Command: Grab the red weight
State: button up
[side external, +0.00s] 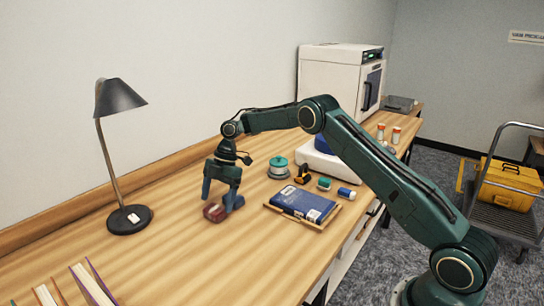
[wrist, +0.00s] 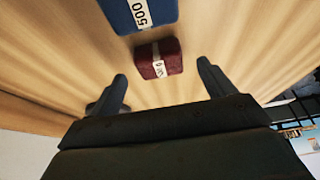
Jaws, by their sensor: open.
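The red weight (side external: 214,212) is a small dark red block on the wooden table, below my gripper (side external: 220,193) in the side view. In the wrist view the red weight (wrist: 167,56), with a white label, lies across the gap between the fingertips and a little beyond them. My gripper (wrist: 162,72) is open and empty, its fingers pointing down to either side, and no contact with the weight shows. A blue weight (wrist: 137,12) labelled 500 sits just beyond the red one, cut by the top edge of the wrist view.
A black desk lamp (side external: 128,219) stands left of my gripper, and books (side external: 92,283) are at the front left. The table between lamp and gripper is clear.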

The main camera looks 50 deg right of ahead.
aim_at(216, 207)
jog(key=shift+x, duration=1.45)
jog(key=shift+c, duration=0.4)
jog(key=shift+r, duration=0.1)
jog(key=c, duration=1.3)
jog(key=shift+c, duration=0.2)
jog(key=shift+r, duration=0.15)
notch_tip(216, 207, up, 7)
jog(key=shift+d+r, duration=0.1)
jog(key=shift+r, duration=0.1)
jog(key=shift+w+r, duration=0.1)
jog(key=shift+r, duration=1)
